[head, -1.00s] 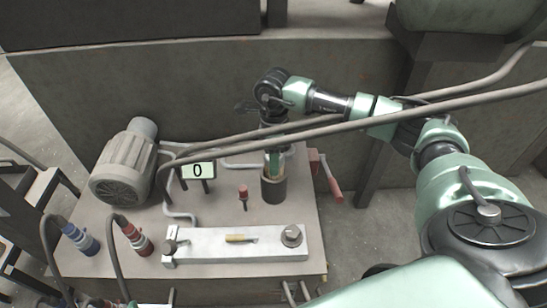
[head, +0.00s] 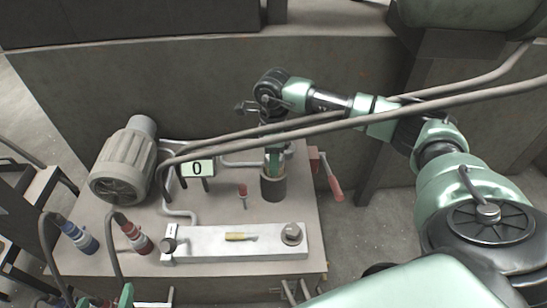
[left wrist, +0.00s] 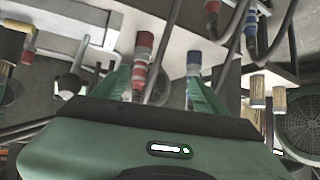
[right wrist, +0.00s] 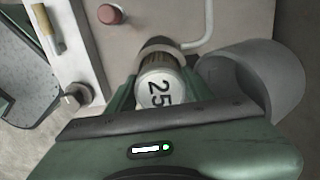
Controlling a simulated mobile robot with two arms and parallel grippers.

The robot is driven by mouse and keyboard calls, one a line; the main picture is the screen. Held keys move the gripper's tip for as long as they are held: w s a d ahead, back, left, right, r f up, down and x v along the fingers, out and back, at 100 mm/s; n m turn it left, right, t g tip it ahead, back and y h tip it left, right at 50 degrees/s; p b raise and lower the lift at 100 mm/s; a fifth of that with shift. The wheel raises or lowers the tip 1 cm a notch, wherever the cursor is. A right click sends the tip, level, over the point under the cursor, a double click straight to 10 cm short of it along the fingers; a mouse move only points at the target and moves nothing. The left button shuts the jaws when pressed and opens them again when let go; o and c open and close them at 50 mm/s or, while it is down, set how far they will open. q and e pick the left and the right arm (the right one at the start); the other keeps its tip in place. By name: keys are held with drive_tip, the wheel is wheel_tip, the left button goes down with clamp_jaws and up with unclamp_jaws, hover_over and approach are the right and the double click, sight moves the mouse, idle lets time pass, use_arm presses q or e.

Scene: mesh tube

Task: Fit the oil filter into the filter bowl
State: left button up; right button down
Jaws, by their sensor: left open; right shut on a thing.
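My right gripper (right wrist: 160,95) is shut on the oil filter (right wrist: 158,88), which has a white end cap marked 25 and pleated sides. The dark filter bowl (head: 273,188) stands upright on the bench in the head view. My right gripper (head: 273,158) points down at its mouth there. In the right wrist view the bowl (right wrist: 157,44) shows just beyond the filter; how deep the filter sits cannot be told. My left gripper (left wrist: 160,80) is open and empty, with a red connector and a blue connector beyond its fingers.
A motor (head: 123,165), a counter reading 0 (head: 198,169) and a red knob (head: 242,190) stand left of the bowl. A metal plate (head: 205,246) lies in front, a red-handled lever (head: 332,180) to the right. Hoses cross before my right arm. Pleated cylinders (left wrist: 257,92) show in the left wrist view.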

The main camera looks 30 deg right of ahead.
drive_tip(key=c, duration=0.6)
unclamp_jaws()
use_arm(q)
drive_tip(key=shift+s, duration=0.1)
drive_tip(key=shift+f, duration=0.1)
use_arm(e)
drive_tip(key=shift+r, duration=0.1)
drive_tip(key=shift+r+p, duration=0.5)
drive_tip(key=shift+r, duration=0.2)
wheel_tip(320, 180, up, 9)
drive_tip(key=shift+f+p, duration=0.2)
drive_tip(key=shift+p, duration=0.65)
use_arm(q)
drive_tip(key=s+a+f+g+y, duration=0.1)
drive_tip(key=s+a+f+g, duration=0.1)
drive_tip(key=s, duration=0.4)
drive_tip(key=s+a+f+g, duration=0.2)
drive_tip(key=s+f+g, duration=0.1)
drive_tip(key=s, duration=0.3)
drive_tip(key=shift+g+y, duration=0.4)
drive_tip(key=shift+g, duration=0.5)
use_arm(e)
wheel_tip(320, 180, up, 3)
drive_tip(key=shift+r, duration=0.1)
